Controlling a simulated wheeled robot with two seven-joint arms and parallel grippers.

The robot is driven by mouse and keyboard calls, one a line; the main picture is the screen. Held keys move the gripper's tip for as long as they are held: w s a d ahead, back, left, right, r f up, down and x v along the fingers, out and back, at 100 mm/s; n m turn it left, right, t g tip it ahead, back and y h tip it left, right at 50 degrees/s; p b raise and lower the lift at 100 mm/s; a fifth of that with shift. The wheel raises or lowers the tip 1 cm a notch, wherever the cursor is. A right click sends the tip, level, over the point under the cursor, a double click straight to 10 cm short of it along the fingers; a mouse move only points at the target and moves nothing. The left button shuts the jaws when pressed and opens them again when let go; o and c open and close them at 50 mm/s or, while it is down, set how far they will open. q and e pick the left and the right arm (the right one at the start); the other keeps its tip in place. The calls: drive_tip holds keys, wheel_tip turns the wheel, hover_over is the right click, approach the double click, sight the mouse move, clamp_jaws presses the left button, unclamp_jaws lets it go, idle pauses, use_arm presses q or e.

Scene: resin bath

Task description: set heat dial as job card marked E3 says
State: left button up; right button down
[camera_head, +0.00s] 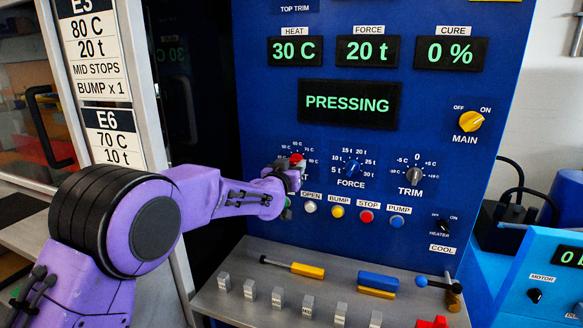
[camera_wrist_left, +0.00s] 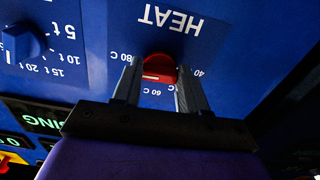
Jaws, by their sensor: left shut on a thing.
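The job card marked E3 (camera_head: 90,45) is at upper left in the head view and reads 80 C, 20 t, MID STOPS, BUMP x 1. The red heat dial (camera_head: 297,158) is on the blue panel, partly hidden by my left gripper (camera_head: 284,174). In the left wrist view, upside down, the heat dial (camera_wrist_left: 159,68) sits between the two fingers of my left gripper (camera_wrist_left: 159,82), which is shut on it. Scale marks 80 C and 40 show on either side; the dial's exact setting is hard to tell. The heat display (camera_head: 295,51) reads 30 C. My right gripper is not in view.
The force display (camera_head: 367,51) reads 20 t, the cure display (camera_head: 450,52) 0 %, and the status screen (camera_head: 348,104) PRESSING. The force dial (camera_head: 351,167) and trim dial (camera_head: 414,175) are right of the heat dial. Buttons, including the white OPEN button (camera_head: 310,207), line up below.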

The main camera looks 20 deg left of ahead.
use_arm(q)
drive_tip(key=shift+f+m, duration=0.4)
drive_tip(key=o, duration=0.9)
drive_tip(key=shift+o, duration=0.8)
drive_tip(key=shift+r, duration=0.25)
drive_tip(key=shift+s, duration=0.1)
drive_tip(key=s+b, duration=0.3)
drive_tip(key=s, duration=0.7)
drive_tip(key=shift+s+a, duration=0.15)
drive_tip(key=shift+s, duration=0.05)
